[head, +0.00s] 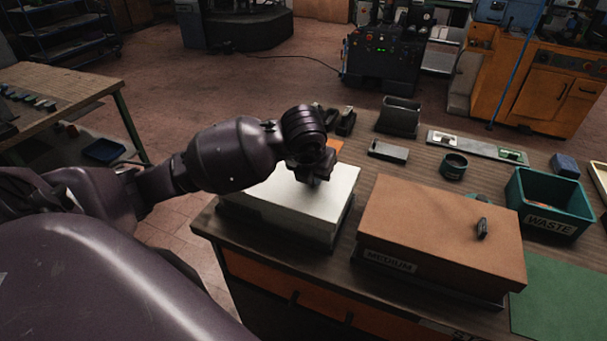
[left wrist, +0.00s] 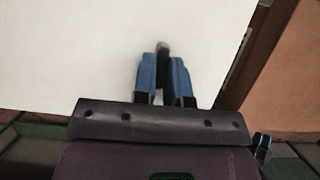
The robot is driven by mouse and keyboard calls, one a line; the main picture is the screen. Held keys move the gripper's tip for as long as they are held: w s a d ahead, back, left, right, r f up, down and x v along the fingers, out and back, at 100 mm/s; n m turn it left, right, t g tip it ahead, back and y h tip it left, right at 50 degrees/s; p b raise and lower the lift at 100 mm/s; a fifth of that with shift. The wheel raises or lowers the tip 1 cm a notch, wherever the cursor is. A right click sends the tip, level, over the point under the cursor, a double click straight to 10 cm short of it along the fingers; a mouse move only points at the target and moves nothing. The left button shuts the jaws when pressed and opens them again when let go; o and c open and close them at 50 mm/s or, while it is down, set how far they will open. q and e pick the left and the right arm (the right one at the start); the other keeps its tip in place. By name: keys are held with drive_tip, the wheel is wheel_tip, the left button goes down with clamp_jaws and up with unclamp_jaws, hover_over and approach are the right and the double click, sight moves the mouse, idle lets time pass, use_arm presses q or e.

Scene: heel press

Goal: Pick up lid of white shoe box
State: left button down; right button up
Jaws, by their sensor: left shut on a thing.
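The white shoe box (head: 270,224) stands near the left end of the workbench, with its white lid (head: 293,203) on top. The lid fills much of the left wrist view (left wrist: 70,55). My left gripper (head: 315,178) is over the lid's upper right part. In the left wrist view its two blue fingers (left wrist: 164,75) are shut on a small dark knob (left wrist: 162,48) on the lid. The lid looks level; any gap between lid and box cannot be made out. My right gripper is not in view.
A brown box (head: 440,222) marked MEDIUM, with a dark knob, stands close to the right. A green WASTE bin (head: 548,222), a green mat (head: 565,295) and several small items (head: 388,151) are on the workbench. Floor lies open beyond it.

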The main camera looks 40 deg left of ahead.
use_arm(q)
wheel_tip(320, 180, up, 20)
drive_tip(key=b, duration=0.1)
idle(0.5)
